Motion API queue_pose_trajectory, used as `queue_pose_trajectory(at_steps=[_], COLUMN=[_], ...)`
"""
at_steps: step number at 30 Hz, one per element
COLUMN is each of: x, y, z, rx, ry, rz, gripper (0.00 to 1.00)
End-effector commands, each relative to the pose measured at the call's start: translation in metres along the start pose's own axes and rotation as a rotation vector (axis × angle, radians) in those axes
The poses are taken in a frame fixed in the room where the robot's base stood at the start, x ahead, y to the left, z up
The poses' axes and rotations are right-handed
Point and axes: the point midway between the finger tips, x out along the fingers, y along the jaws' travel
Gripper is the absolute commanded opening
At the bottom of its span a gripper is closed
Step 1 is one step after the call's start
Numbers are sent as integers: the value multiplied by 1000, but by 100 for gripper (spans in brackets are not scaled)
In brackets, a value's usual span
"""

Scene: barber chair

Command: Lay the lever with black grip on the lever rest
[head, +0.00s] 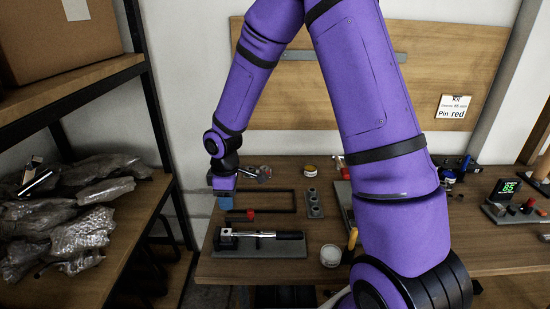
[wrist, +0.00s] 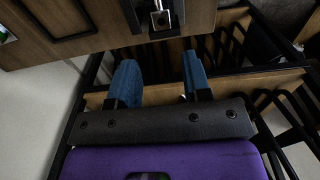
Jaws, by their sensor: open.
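The lever with black grip (head: 272,236) lies level, left to right, at the table's front left. Its metal head is at the left and its black grip at the right. Under it is a grey plate (head: 270,251) with a dark upright block at its left end, seemingly the lever rest; I cannot tell exactly how the lever touches it. My gripper (head: 226,205) hangs near the table's left edge, behind and above the lever's head. In the wrist view my gripper (wrist: 160,80) has its blue fingers wide apart with nothing between them. The lever's metal end (wrist: 160,18) shows at the top, beyond the fingers.
A black rectangular outline (head: 296,200) and a small red piece (head: 250,214) are behind the lever. A grey block with holes (head: 315,203) stands to its right. A white round tub (head: 331,255) is at the front. A shelf with wrapped parts (head: 80,236) stands left.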

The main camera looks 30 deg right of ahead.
Motion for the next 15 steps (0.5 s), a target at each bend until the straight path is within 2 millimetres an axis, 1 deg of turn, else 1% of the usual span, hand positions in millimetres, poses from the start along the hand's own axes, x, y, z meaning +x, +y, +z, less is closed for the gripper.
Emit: queue_pose_trajectory(at_steps=[2, 5, 9, 11, 15], x=[-10, -32, -74, -92, -131], y=[0, 0, -4, -7, -17], z=[2, 8, 23, 29, 46], rx=[15, 53, 137, 177, 269], ry=[-1, -4, -6, -2, 10], rz=[15, 45, 98, 120, 166], gripper=[44, 44, 44, 44, 44])
